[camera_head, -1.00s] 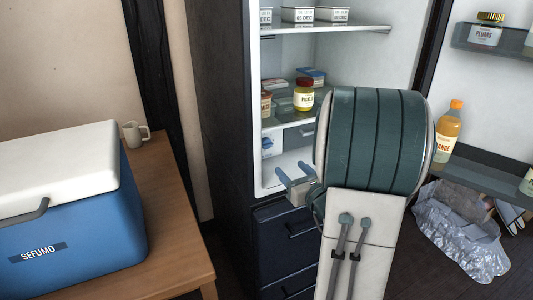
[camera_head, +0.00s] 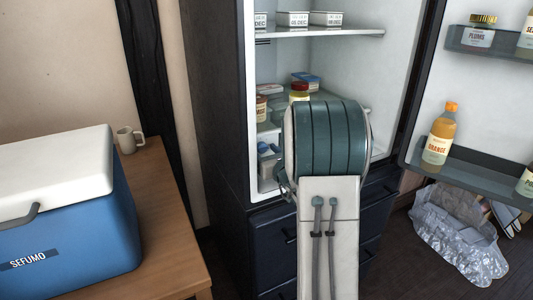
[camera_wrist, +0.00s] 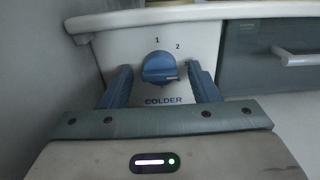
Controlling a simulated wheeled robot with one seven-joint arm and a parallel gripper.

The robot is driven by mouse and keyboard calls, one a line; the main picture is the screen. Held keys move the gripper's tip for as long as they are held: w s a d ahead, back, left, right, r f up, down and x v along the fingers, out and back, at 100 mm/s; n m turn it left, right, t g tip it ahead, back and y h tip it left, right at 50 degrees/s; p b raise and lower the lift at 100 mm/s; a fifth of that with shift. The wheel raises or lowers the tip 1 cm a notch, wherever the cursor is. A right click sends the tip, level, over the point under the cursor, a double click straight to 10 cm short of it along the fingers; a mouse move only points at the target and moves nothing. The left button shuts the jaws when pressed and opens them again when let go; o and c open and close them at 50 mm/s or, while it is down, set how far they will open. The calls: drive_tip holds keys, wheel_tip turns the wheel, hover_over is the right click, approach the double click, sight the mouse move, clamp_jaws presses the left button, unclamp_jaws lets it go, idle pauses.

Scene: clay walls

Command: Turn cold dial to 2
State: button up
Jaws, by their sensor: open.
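The cold dial (camera_wrist: 159,68) is a round blue knob on a pale panel inside the fridge, seen in the wrist view. The marks "1" and "2" stand above it, and "COLDER" is printed below. A pale mark shows at the knob's lower right; I cannot tell for certain which setting it stands at. My gripper (camera_wrist: 159,72) is open, with one blue finger left of the dial and one right of it. Gaps show between both fingers and the knob. In the head view my arm hides the dial and most of the gripper.
The fridge's upper shelf (camera_head: 345,32) holds small labelled tubs. Jars stand on the shelf near my arm. A drawer with a pale handle (camera_wrist: 297,59) lies right of the dial. The open door carries an orange bottle (camera_head: 440,135). A blue cooler (camera_head: 75,235) sits on a wooden table.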

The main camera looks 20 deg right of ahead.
drive_tip(key=c, duration=1)
drive_tip(key=shift+o, duration=0.2)
drive_tip(key=shift+d, duration=0.1)
drive_tip(key=shift+f+b, duration=0.15)
drive_tip(key=shift+b, duration=0.4)
drive_tip(key=n+b, duration=0.3)
drive_tip(key=b, duration=0.2)
drive_tip(key=shift+f+n, duration=0.2)
drive_tip(key=shift+n, duration=0.2)
drive_tip(key=n+b, duration=0.3)
drive_tip(key=b, duration=0.3)
drive_tip(key=shift+r+n, duration=0.1)
drive_tip(key=shift+n, duration=0.2)
drive_tip(key=shift+r+n+b, duration=0.15)
drive_tip(key=shift+n+b, duration=0.55)
drive_tip(key=shift+b, duration=0.5)
drive_tip(key=shift+r, duration=0.1)
